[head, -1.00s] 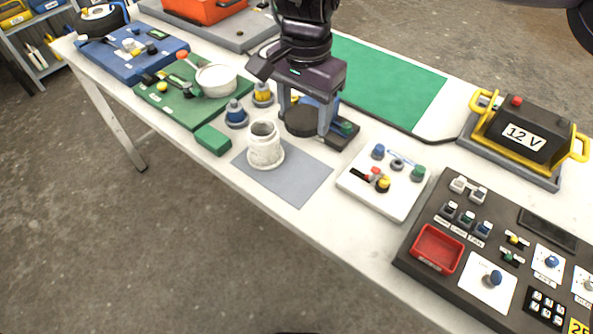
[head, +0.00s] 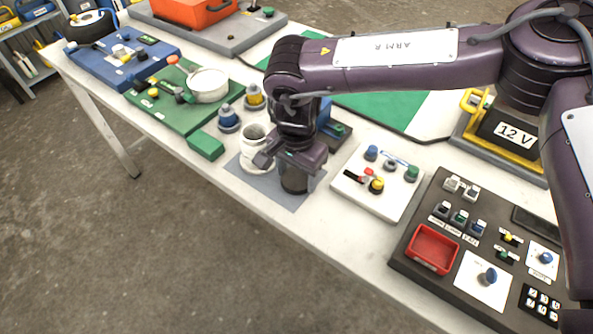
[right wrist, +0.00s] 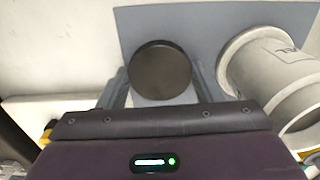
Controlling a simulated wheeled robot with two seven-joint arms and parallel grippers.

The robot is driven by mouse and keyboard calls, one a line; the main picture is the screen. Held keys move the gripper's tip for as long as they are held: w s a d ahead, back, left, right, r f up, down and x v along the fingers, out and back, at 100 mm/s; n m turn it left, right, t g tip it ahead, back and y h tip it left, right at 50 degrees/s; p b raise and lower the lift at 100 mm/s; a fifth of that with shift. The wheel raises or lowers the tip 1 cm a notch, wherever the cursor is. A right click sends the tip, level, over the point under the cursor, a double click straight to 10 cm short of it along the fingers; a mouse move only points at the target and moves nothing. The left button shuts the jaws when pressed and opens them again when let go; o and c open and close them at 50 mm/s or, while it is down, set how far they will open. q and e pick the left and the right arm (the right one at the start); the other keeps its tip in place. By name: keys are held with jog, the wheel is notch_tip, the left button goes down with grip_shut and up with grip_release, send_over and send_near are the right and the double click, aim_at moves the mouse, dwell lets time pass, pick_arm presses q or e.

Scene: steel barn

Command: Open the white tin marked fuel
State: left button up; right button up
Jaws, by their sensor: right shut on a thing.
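The white tin (head: 251,160) stands upright on the grey mat (head: 286,201), its top an open round mouth. It also shows at the right of the right wrist view (right wrist: 275,75), with dark lettering only partly visible. My right gripper (head: 293,174) is shut on a dark round lid (head: 294,184), just right of the tin and over the mat. In the right wrist view the lid (right wrist: 160,70) sits between the two fingers, apart from the tin. I cannot tell whether the lid touches the mat. My left gripper is not in view.
A white switch board (head: 350,186) lies right of the mat, and a dark panel with a red tray (head: 432,249) beyond it. A green block (head: 206,146) and blue knob (head: 228,119) stand left of the tin. The table's front edge is close.

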aim_at(296, 178)
jog(key=shift+f, duration=0.15)
jog(key=o, duration=1.1)
notch_tip(296, 178, up, 12)
jog(key=shift+r+b, duration=0.25)
jog(key=shift+b, duration=0.1)
jog(key=shift+s, duration=0.1)
